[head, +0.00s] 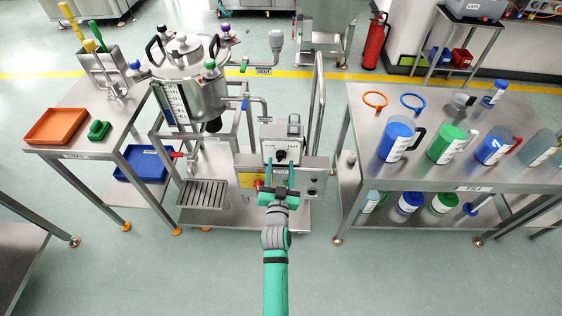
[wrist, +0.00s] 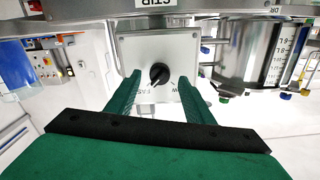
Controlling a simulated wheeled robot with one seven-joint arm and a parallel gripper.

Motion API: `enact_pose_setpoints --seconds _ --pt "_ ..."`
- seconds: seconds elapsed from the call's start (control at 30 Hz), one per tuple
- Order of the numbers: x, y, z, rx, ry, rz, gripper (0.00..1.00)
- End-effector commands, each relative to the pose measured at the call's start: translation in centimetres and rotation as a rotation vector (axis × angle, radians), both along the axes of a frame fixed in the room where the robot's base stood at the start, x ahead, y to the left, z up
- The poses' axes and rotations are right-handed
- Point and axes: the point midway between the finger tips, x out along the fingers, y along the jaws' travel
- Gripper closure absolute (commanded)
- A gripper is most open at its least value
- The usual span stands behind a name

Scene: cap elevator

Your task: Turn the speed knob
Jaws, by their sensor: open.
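The speed knob (wrist: 159,73) is a round black knob on a light grey control box in the wrist view, with printed marks below it. In the head view the knob (head: 281,154) shows small and dark on the box front. My green gripper (head: 280,176) is in front of the box. In the wrist view its two fingers (wrist: 159,84) are spread apart, one on each side of the knob in the picture. I see a gap between each finger and the knob. I cannot tell how far the fingertips are from the box face.
The control box (head: 268,133) stands on a steel cart beside a steel vessel (head: 200,95). A panel with a red button (head: 258,186) is close by my gripper. A table with jugs (head: 398,140) is to the right, one with an orange tray (head: 57,126) to the left.

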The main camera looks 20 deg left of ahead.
Motion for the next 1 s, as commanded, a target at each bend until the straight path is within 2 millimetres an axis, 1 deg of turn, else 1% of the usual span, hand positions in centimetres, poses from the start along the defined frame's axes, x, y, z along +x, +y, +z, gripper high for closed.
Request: enact_pose_setpoints --seconds 0.03,0.2,0.37,0.57,0.6,0.77,1.0 --pt "0.7 0.2 0.0 0.000 -0.001 0.000 0.52" --pt "2.0 0.6 0.0 0.000 -0.001 0.001 0.52" --pt "2.4 0.7 -0.1 0.000 0.001 0.000 0.52" --pt "2.6 0.1 0.0 0.000 0.001 -0.008 0.52" --pt "2.6 0.1 0.0 0.000 0.001 -0.008 0.55" --pt "2.6 0.3 0.0 0.000 0.000 -0.006 0.93" --pt "2.5 0.5 -0.1 -0.008 -0.001 -0.003 0.93"
